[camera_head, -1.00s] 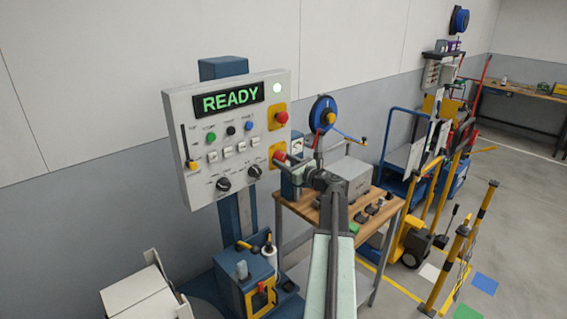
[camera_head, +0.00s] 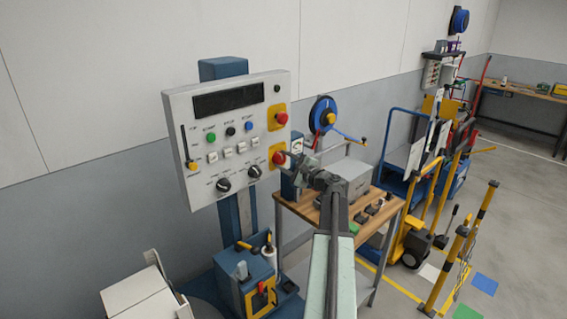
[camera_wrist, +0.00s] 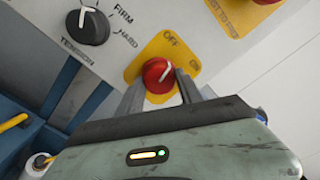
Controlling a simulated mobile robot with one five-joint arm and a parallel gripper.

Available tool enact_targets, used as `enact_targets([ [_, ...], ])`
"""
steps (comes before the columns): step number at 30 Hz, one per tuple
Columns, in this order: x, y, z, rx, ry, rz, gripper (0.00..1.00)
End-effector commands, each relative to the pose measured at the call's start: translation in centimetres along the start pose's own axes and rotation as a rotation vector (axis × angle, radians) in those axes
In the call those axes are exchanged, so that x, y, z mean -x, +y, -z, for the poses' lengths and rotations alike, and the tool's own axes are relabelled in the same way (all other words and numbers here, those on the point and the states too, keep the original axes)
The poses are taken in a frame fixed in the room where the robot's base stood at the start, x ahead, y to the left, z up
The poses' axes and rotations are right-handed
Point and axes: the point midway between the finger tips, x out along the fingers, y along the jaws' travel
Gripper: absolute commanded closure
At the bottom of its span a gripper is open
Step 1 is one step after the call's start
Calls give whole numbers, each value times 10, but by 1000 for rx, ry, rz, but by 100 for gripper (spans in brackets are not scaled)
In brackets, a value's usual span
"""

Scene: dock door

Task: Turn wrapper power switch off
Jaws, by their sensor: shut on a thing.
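The wrapper's control panel (camera_head: 205,105) stands upright on a blue column, its display (camera_head: 229,99) dark and its round lamp (camera_head: 277,88) unlit. The red power switch (camera_head: 279,157) sits on a yellow plate at the panel's lower right. In the wrist view the red switch knob (camera_wrist: 158,75) shows a pale pointer line, with "OFF" printed above it on the yellow plate. My gripper (camera_wrist: 159,88) is shut on the red knob, one finger on each side. In the head view my gripper (camera_head: 289,160) reaches the switch from the right, its fingertips partly hard to make out.
A red button (camera_head: 282,118) on yellow sits just above the switch. A black tension dial (camera_wrist: 87,26) is to its left. A wooden workbench (camera_head: 310,208) with a grey box stands behind my arm. Yellow posts and a blue cart stand at the right.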

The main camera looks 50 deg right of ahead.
Motion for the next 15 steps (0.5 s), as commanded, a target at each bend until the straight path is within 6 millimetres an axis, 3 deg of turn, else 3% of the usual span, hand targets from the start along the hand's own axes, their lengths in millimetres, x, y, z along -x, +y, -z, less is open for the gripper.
enact_targets([
  [15, -2, -3, -1, 418, 0, 6, 98],
])
